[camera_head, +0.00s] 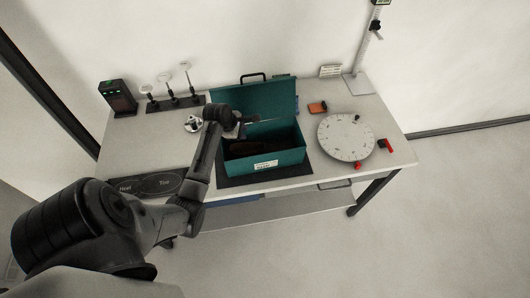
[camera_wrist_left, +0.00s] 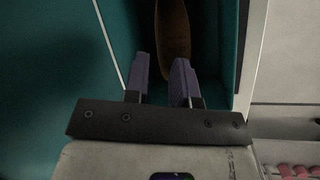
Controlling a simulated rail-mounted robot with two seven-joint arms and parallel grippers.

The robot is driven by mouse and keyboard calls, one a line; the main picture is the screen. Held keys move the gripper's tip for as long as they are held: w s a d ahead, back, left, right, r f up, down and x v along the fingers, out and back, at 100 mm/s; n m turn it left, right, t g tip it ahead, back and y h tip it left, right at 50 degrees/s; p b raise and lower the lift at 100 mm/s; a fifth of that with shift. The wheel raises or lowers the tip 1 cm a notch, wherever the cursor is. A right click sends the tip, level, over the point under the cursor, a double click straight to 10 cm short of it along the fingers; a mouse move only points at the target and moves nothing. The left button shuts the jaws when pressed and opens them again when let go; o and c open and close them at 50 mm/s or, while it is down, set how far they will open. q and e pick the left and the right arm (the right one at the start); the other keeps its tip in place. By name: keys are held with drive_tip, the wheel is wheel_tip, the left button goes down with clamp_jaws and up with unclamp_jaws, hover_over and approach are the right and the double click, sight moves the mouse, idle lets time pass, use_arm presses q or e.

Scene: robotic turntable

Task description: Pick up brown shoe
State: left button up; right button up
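The brown shoe (camera_wrist_left: 172,28) lies inside the teal toolbox (camera_head: 278,161), which stands open on the table. In the left wrist view the shoe shows at the top, just ahead of the fingertips; part of it runs out of the picture. In the head view the shoe is dark and partly hidden by the box wall and my arm. My left gripper (camera_wrist_left: 161,60) is open and empty, with its two purple-grey fingers apart, pointing into the box. In the head view it sits over the box's left side. My right gripper is in neither view.
The toolbox's raised lid (camera_head: 260,100) stands behind the gripper. A round white turntable (camera_head: 346,137) is to the right, with red parts beside it. A dark heel/toe mat (camera_head: 146,186) is at front left.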

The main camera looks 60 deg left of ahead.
use_arm(q)
drive_tip(key=shift+w+a+f+n+b, duration=0.1)
drive_tip(key=shift+w+f+n, duration=0.25)
drive_tip(key=shift+w+f, duration=1.2)
drive_tip(key=shift+w+f+n+b, duration=0.15)
drive_tip(key=shift+w+f+n, duration=0.25)
drive_tip(key=shift+f, duration=2.2)
drive_tip(key=shift+w+a+f+n+b, duration=0.1)
drive_tip(key=shift+w+f+n, duration=0.15)
drive_tip(key=shift+w+f, duration=1.35)
drive_tip(key=shift+s+d+f, duration=0.1)
drive_tip(key=shift+s+f, duration=0.3)
drive_tip(key=shift+s, duration=0.05)
drive_tip(key=shift+c, duration=0.3)
clamp_jaws()
